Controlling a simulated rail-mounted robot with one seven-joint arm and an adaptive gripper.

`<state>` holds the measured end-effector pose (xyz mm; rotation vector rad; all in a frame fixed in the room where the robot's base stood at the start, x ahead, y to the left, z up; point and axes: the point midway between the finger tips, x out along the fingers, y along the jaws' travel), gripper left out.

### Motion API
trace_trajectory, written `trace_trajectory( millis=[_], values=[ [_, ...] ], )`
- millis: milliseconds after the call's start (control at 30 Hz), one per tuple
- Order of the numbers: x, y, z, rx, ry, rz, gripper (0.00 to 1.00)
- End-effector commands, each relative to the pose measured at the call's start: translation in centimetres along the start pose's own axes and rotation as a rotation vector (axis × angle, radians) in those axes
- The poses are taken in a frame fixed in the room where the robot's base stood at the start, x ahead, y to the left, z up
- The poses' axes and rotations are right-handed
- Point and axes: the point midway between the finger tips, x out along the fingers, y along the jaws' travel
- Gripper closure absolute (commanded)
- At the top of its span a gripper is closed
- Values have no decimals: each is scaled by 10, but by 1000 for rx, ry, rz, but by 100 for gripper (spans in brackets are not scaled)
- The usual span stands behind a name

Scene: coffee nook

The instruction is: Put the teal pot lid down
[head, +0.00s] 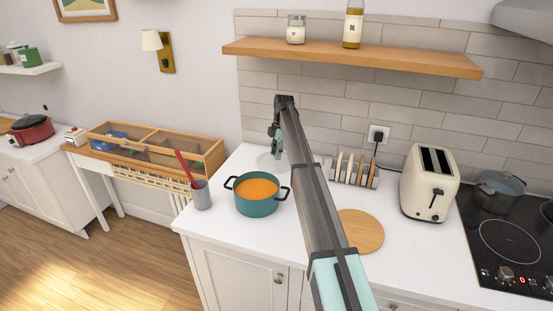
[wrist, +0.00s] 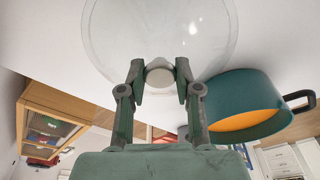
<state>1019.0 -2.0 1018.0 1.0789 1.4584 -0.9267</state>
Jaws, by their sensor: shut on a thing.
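The teal pot (head: 257,205) stands uncovered on the white counter, with orange soup inside. It also shows at the right of the wrist view (wrist: 240,88). The pot lid (wrist: 112,38) is a clear, round glass disc with a pale grey knob (wrist: 160,72). My gripper (wrist: 160,77) is shut on that knob, a finger on each side. In the head view, my gripper (head: 276,151) is behind the pot, near the tiled wall, and the lid (head: 265,163) shows faintly below it, partly hidden by my arm. I cannot tell whether the lid touches the counter.
A grey cup with a red utensil (head: 202,195) stands left of the pot. A toast rack (head: 350,171), round wooden board (head: 360,231) and cream toaster (head: 430,182) are to the right. A wooden shelf (head: 350,57) hangs above. Bare counter (head: 225,170) lies behind the cup.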

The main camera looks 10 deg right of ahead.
Motion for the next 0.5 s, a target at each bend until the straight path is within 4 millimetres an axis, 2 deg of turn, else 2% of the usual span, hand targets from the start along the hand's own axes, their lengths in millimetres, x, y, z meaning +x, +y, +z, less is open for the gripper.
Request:
trace_trajectory(
  millis=[300, 500],
  values=[
    [33, -1, 5, 0, 0, -1, 100],
    [36, 0, 6, 0, 0, 1, 100]
  ],
)
